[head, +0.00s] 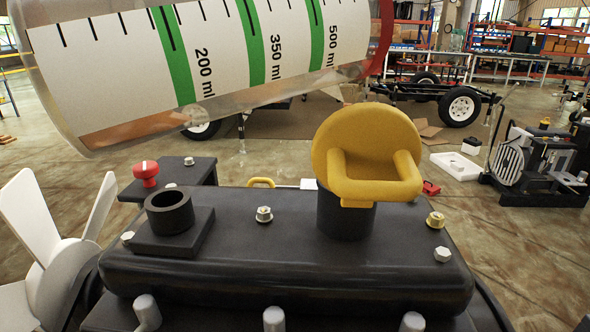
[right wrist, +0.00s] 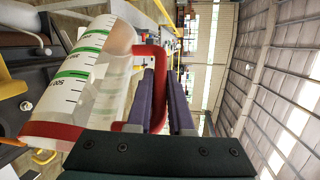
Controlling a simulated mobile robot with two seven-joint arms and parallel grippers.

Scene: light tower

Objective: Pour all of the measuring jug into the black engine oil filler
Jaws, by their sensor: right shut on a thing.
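The clear measuring jug (head: 225,60) with green bands and ml marks fills the upper left of the head view. It lies tipped near horizontal, its red rim to the right. Brown liquid (head: 140,130) lies along its lower side. My right gripper (right wrist: 163,75) is shut on the jug's red handle (right wrist: 158,55); the jug also shows in the right wrist view (right wrist: 100,70). The black filler neck (head: 170,210), open on top, stands on the black engine below the jug, apart from it. My left gripper is not in view.
A yellow cap-like piece with a loop handle (head: 368,150) sits on a second black neck (head: 345,212) to the right. A white fan (head: 40,235) stands at left.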

